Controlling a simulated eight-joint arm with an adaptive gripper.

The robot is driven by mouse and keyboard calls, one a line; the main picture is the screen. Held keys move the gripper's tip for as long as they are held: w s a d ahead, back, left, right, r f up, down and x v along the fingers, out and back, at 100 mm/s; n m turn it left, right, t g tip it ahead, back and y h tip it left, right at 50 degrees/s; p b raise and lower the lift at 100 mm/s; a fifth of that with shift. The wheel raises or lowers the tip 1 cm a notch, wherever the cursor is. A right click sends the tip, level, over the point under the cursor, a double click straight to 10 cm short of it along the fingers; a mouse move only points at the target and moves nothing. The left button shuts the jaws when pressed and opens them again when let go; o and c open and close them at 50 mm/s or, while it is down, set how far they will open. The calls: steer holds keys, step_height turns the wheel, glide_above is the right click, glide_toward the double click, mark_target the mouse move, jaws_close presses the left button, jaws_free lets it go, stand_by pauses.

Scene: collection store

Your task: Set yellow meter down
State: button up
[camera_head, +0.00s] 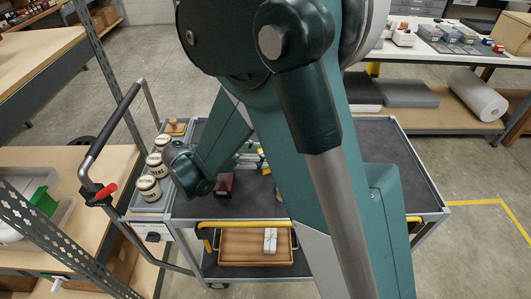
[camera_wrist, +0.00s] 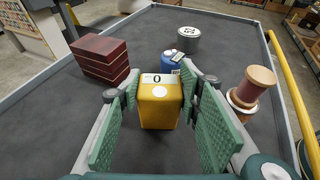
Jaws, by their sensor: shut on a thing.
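The yellow meter (camera_wrist: 159,112) is a boxy yellow block with a white label reading 0 on its upper part. In the wrist view it stands upright between the green pads of my gripper (camera_wrist: 161,94), which is shut on it. The grey cart top (camera_wrist: 85,113) lies below and around it; I cannot tell whether the meter touches it. In the head view my arm hides most of my gripper and the meter.
On the cart, a dark red box stack (camera_wrist: 104,58) stands left of the meter. A blue object (camera_wrist: 170,61) and a grey round tin (camera_wrist: 187,39) stand beyond it. Labelled jars (camera_head: 149,188) line the cart's left end in the head view.

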steer(key=o, duration=1)
steer(key=shift+c, duration=0.2)
steer(key=shift+a+r, duration=0.1)
steer(key=shift+r, duration=0.05)
steer(key=shift+s+a+r+p, duration=0.25)
steer(key=shift+s+a+p, duration=0.05)
steer(key=shift+a, duration=0.3)
steer(key=p+v, duration=0.4)
steer(key=v, duration=0.6)
steer(key=shift+a, duration=0.15)
